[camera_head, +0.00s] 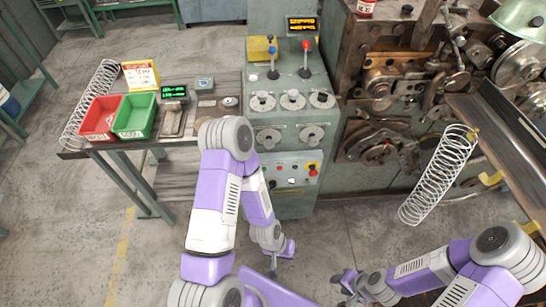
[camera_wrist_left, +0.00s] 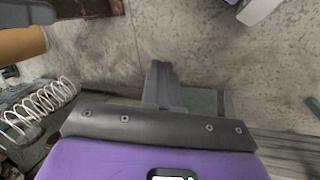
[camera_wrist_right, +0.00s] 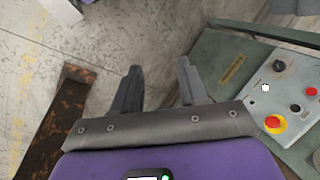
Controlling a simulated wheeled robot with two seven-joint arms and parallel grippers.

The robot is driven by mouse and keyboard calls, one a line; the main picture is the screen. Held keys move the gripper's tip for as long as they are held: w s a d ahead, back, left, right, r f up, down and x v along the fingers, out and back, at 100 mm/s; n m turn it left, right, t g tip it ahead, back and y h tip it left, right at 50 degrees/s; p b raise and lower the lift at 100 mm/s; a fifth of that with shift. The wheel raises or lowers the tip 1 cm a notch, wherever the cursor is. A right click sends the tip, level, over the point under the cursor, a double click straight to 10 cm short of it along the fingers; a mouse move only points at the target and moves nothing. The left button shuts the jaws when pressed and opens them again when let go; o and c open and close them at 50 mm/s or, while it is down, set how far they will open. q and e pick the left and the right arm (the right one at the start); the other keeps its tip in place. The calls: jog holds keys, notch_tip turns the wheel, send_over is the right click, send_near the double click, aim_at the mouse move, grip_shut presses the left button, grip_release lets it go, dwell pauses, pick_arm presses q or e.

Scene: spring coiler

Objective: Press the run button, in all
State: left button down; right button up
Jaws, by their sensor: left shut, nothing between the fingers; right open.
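The control panel (camera_head: 290,170) is on the front of the green machine cabinet. It has a white button (camera_head: 292,181), a red button and a red-and-yellow mushroom button (camera_head: 312,172). In the right wrist view the white button (camera_wrist_right: 265,87), red button (camera_wrist_right: 311,91) and mushroom button (camera_wrist_right: 275,123) are at the right. No label tells me which is the run button. My left gripper (camera_head: 273,272) is shut and empty, low in front of the cabinet; its fingers (camera_wrist_left: 162,85) are together. My right gripper (camera_head: 342,284) is open and empty, below and apart from the panel; its fingers (camera_wrist_right: 158,78) are spread.
A side table (camera_head: 75,153) holds a red bin (camera_head: 101,118), a green bin (camera_head: 136,116) and a long spring (camera_head: 90,105). Another spring (camera_head: 438,175) hangs by the coiler at the right. My left arm passes in front of the table's right end. The floor (camera_head: 330,235) before the cabinet is clear.

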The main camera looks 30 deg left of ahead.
jog(key=shift+s+r, duration=0.15)
jog(key=shift+s, duration=0.25)
jog(key=shift+o, duration=1.2)
jog(key=shift+s, duration=0.1)
jog(key=shift+o, duration=0.8)
notch_tip(320, 180, down, 4)
jog(key=b, duration=0.4)
pick_arm(q)
jog(key=w+a+f+t+b, duration=0.45)
jog(key=w+a+t, duration=0.2)
jog(key=w, duration=0.45)
jog(key=w+a+r+t+b, duration=0.2)
jog(key=a+t+b, duration=0.1)
jog(key=a, duration=0.2)
jog(key=w+a+r+t+y+b, duration=0.1)
jog(key=w+a+t+b, duration=0.1)
jog(key=a, duration=0.4)
jog(key=shift+w+a+r+n+t+b, duration=0.15)
jog(key=shift+w+r+n+t+b, duration=0.35)
jog(key=shift+t, duration=0.65)
pick_arm(e)
notch_tip(320, 180, down, 10)
jog(key=shift+w+f, duration=0.2)
pick_arm(q)
jog(key=shift+w+f, duration=0.2)
